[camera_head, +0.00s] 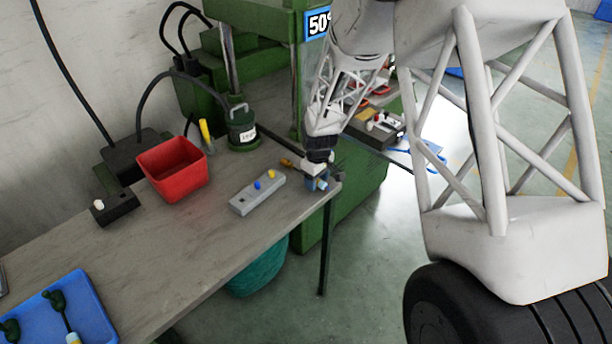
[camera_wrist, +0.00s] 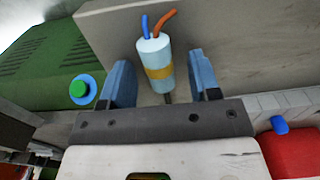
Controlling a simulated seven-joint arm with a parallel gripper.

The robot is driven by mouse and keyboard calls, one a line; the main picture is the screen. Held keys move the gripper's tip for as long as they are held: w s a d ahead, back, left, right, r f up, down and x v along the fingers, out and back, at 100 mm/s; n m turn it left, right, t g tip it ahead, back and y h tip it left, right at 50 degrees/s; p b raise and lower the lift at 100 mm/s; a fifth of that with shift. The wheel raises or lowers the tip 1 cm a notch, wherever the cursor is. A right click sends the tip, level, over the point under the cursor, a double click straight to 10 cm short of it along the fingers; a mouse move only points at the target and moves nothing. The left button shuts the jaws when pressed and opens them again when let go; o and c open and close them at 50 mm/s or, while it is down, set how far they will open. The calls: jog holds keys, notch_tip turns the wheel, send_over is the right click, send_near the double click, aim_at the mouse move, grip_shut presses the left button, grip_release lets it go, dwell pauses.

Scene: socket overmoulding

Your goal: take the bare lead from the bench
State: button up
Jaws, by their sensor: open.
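The bare lead (camera_wrist: 154,57) shows in the wrist view as a pale cylinder with a yellow band and blue and orange wire ends. It lies between the two blue fingers of my gripper (camera_wrist: 161,78), with a visible gap on each side. The gripper is open. In the head view my gripper (camera_head: 318,182) is low at the right end of the bench (camera_head: 190,240). The lead is mostly hidden there by the gripper, and an orange-brown bit (camera_head: 287,163) shows just left of it.
A grey block with blue and yellow knobs (camera_head: 256,193) lies left of my gripper. A red bin (camera_head: 173,169) and a green pot (camera_head: 242,130) stand farther back. A green press (camera_head: 262,75) rises behind. A blue tray (camera_head: 88,300) sits at the lower left. The bench edge is close.

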dwell(0.3)
jog(key=c, duration=1)
jog(key=shift+c, duration=0.2)
jog(key=shift+r, duration=0.15)
jog(key=shift+r, duration=0.85)
jog(key=shift+s+r, duration=0.25)
jog(key=shift+r, duration=0.6)
jog(key=s+d+r, duration=0.1)
jog(key=s+d, duration=0.2)
jog(key=s, duration=1.2)
jog(key=shift+r, duration=0.15)
jog(key=shift+s, duration=0.15)
